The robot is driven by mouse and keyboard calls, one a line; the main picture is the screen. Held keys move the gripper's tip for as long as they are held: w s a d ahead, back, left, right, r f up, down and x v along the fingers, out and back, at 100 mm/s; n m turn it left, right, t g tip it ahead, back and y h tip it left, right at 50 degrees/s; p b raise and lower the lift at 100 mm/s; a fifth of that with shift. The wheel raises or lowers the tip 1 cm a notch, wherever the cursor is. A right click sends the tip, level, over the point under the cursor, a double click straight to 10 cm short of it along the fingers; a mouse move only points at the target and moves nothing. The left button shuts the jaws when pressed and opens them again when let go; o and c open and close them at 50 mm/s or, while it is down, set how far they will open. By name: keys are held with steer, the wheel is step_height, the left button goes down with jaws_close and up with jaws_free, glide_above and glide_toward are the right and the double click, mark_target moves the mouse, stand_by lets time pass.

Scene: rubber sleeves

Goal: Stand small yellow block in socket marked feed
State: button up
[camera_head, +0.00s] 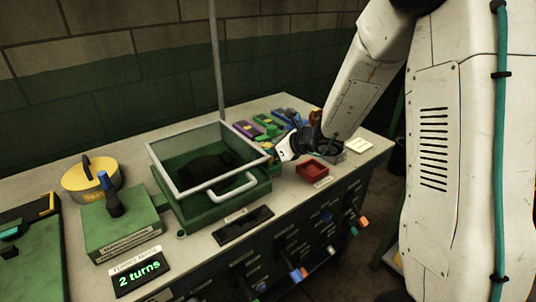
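My gripper (279,152) is low over the bench, beside the right side of the green box with the clear-sided top. Small yellow patches show among the purple and green blocks (262,126) behind the gripper; I cannot make out which is the small yellow block. A red open-topped holder (312,169) stands right of the gripper, with a small label (323,183) in front. The label is too small to read, so I cannot tell which socket is marked feed.
The green box (213,203) with a grey-framed top fills the bench's middle. Left are a green block with a blue-topped lever (112,195), a round yellow-topped tin (90,178) and a "2 turns" display (138,275). A thin pole (217,60) rises behind. Coloured handles protrude from the bench front.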

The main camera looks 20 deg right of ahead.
steer(key=shift+f, duration=0.85)
steer(key=shift+f, duration=0.15)
steer(key=o, duration=0.7)
